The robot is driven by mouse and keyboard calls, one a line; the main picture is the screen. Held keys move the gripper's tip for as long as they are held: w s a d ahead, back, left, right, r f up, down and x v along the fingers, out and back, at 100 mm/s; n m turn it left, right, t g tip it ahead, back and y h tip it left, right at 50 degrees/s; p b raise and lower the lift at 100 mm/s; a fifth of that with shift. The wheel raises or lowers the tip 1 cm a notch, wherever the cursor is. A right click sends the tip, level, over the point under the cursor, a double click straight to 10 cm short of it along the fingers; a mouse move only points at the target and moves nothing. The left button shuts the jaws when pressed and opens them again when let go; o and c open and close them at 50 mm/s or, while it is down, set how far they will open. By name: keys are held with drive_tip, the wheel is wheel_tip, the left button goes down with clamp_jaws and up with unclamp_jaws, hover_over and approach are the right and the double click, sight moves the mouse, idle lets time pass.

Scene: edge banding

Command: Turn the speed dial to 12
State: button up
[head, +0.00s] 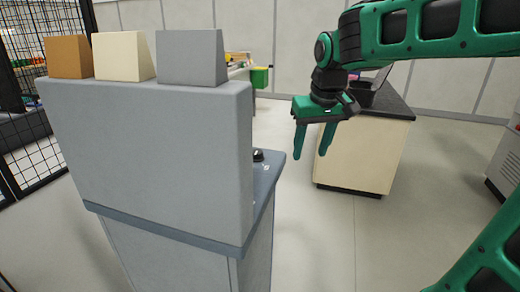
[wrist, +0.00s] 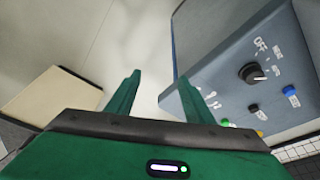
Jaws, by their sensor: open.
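The speed dial (wrist: 251,73) is a black knob with a light pointer line on the blue-grey control panel (wrist: 228,95), at the right of the wrist view. White markings ring it; "OFF" is readable, the other markings are too small to read. In the head view the dial (head: 258,155) shows only partly, past the edge of the grey housing. My green gripper (head: 313,155) is open and empty, pointing down to the right of the panel and apart from it. Its fingers (wrist: 158,95) also show in the wrist view, left of the dial.
Green, black and blue buttons sit below the dial, among them a blue one (wrist: 289,90). The tall grey housing (head: 150,150) carries three wedge blocks on top. A dark-topped cabinet (head: 362,155) stands behind my gripper. Open floor lies between panel and cabinet.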

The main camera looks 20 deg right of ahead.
sight(258, 152)
drive_tip(key=w+a+r+n+t+y, duration=0.1)
drive_tip(key=w+a+r+n, duration=0.3)
drive_tip(key=w+a, duration=0.5)
drive_tip(key=shift+m, duration=0.7)
drive_tip(key=x, duration=1)
drive_tip(key=shift+w+a, duration=0.15)
drive_tip(key=shift+w, duration=0.15)
drive_tip(key=shift+r, duration=0.1)
drive_tip(key=c, duration=1)
drive_tip(key=shift+c, duration=0.2)
